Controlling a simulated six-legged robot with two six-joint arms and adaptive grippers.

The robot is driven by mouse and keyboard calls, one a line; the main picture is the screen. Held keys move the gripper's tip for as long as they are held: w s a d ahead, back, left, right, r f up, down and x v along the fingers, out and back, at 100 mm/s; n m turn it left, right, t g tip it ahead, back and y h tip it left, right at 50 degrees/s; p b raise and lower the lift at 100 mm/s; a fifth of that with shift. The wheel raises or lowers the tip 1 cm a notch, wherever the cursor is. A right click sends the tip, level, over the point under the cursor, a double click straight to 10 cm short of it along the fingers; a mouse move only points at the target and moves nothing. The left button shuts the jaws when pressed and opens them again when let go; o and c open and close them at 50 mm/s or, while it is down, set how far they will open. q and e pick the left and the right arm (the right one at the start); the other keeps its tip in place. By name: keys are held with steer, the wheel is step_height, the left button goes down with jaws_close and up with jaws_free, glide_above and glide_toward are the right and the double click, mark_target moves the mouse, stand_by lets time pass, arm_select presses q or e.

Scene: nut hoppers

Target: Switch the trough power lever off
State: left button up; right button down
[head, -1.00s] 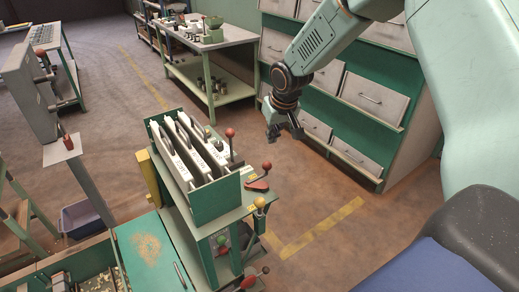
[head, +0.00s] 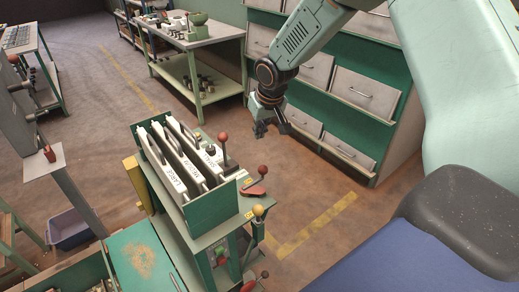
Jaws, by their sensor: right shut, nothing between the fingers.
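A green trough unit (head: 217,205) with several white labelled channels stands at the centre on a green stand. Several ball-topped levers sit on it: an upright red-ball lever (head: 222,138) at its right end, a red lever (head: 254,188) with a red base on a side plate, a yellow-ball lever (head: 257,211) below, and a red-ball lever (head: 264,275) low at the front. I cannot read which is the trough power lever. My right gripper (head: 272,132) is shut and empty, hanging beyond the levers, apart from them. My left gripper is out of view.
A green drawer cabinet (head: 393,149) stands behind my right arm. A workbench (head: 197,43) with parts is at the back. A grey post-mounted box (head: 14,115) and a blue-grey bin (head: 69,229) are at left. Floor with yellow lines (head: 318,222) is clear right of the stand.

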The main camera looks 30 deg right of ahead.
mark_target(257, 181)
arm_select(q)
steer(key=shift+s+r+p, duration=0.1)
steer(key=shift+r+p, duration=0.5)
arm_select(e)
step_height(257, 181, down, 10)
steer(key=shift+s, duration=0.15)
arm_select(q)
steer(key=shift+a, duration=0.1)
arm_select(e)
steer(key=shift+a, duration=0.1)
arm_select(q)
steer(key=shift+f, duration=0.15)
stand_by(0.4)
